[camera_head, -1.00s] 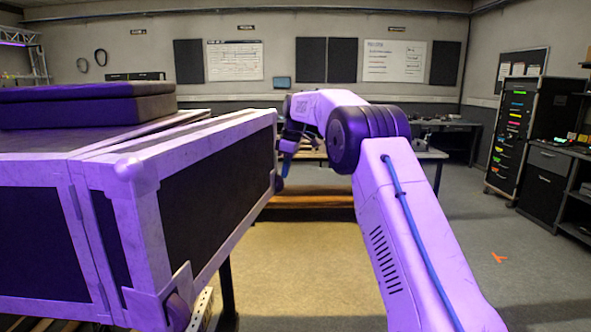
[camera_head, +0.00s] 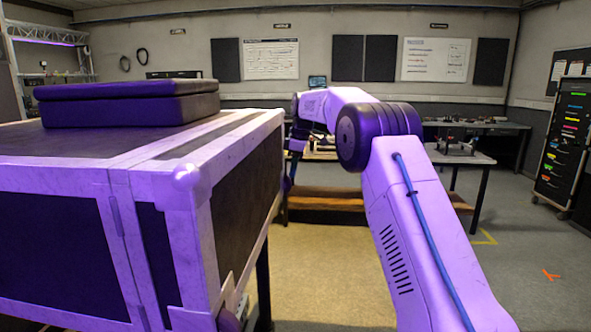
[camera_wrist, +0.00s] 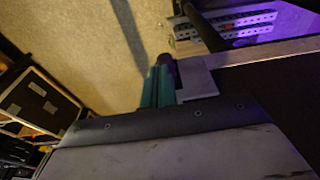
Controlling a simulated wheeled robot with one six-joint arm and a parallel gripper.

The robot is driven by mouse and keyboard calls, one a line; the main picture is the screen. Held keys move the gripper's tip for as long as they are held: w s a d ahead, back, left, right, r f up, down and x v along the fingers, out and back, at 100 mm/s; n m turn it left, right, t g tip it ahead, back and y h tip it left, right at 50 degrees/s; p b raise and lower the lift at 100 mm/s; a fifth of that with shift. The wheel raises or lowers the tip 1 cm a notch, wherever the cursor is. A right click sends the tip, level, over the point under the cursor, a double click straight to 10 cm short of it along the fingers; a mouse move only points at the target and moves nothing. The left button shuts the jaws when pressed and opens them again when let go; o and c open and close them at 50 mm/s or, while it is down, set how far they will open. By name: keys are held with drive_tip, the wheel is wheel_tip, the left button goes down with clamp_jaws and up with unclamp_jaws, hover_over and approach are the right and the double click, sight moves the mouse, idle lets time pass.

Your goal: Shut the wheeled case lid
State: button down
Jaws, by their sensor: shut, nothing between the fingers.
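The wheeled case (camera_head: 60,245) fills the left of the head view, purple-lit with dark panels and pale metal edging. Its lid (camera_head: 245,185) is the right-hand section with a ball corner, and its top edge looks flush with the body, with only a thin seam showing. My gripper (camera_head: 297,142) is at the lid's far end, on its right side, partly hidden by my arm. In the wrist view my gripper (camera_wrist: 160,85) shows its teal and dark fingers together and empty, beside a pale metal edge; whether they touch it I cannot tell.
A dark padded box (camera_head: 130,105) lies on top of the case. A low wooden bench (camera_head: 325,200) and a worktable (camera_head: 460,155) stand beyond my arm. A dark drawer cabinet (camera_head: 562,150) is at the right. The floor (camera_head: 320,270) right of the case is clear.

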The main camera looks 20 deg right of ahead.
drive_tip(key=shift+w+a+r, duration=0.15)
drive_tip(key=shift+w+a, duration=0.15)
drive_tip(key=shift+a, duration=0.3)
drive_tip(key=s+d+r, duration=0.3)
drive_tip(key=d+r, duration=0.3)
drive_tip(key=r, duration=0.5)
drive_tip(key=shift+s, duration=0.15)
drive_tip(key=shift+r, duration=0.1)
